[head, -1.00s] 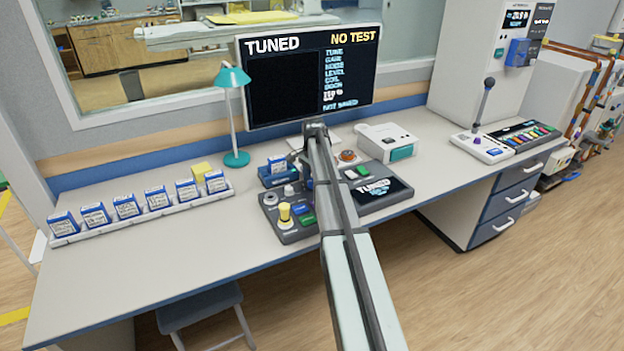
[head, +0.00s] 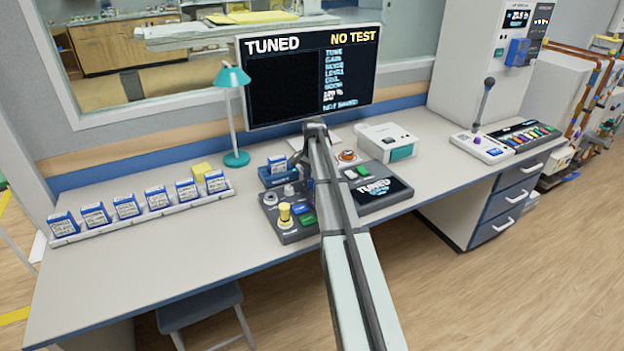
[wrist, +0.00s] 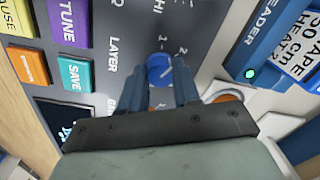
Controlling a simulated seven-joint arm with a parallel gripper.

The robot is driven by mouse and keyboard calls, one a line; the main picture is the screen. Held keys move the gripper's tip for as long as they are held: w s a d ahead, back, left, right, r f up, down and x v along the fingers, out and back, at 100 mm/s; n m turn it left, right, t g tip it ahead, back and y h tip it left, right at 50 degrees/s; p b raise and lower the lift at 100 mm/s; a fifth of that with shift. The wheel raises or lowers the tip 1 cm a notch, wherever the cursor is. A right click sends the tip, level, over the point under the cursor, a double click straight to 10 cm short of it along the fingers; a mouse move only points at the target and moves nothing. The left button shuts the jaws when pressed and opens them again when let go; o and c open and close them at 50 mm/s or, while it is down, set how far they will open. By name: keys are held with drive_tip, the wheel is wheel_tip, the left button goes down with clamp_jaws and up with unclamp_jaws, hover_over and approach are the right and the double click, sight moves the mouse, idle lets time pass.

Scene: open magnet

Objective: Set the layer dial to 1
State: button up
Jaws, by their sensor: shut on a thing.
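The layer dial (wrist: 159,68) is a small round blue knob with a pale pointer line, on the dark console in the wrist view. The word LAYER is printed beside it on the left. Small numerals and tick marks stand around it, too blurred to read surely. My gripper (wrist: 168,78) is shut on the dial, one finger on each side. In the head view my own arm hides the dial and the gripper. The console (head: 291,236) shows on both sides of the arm.
A blue reader (wrist: 270,40) stands close on the right. The monitor (head: 310,75) reads TUNED and NO TEST. A cartridge rack (head: 140,213) stands at the left.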

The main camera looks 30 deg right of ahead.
drive_tip(key=n, duration=0.4)
drive_tip(key=shift+d+n, duration=0.1)
drive_tip(key=shift+n, duration=1.6)
drive_tip(key=o, duration=1.1)
drive_tip(key=shift+c, duration=0.2)
drive_tip(key=shift+r, duration=0.15)
wheel_tip(320, 180, up, 14)
drive_tip(key=shift+d+f, duration=0.2)
drive_tip(key=shift+s, duration=0.1)
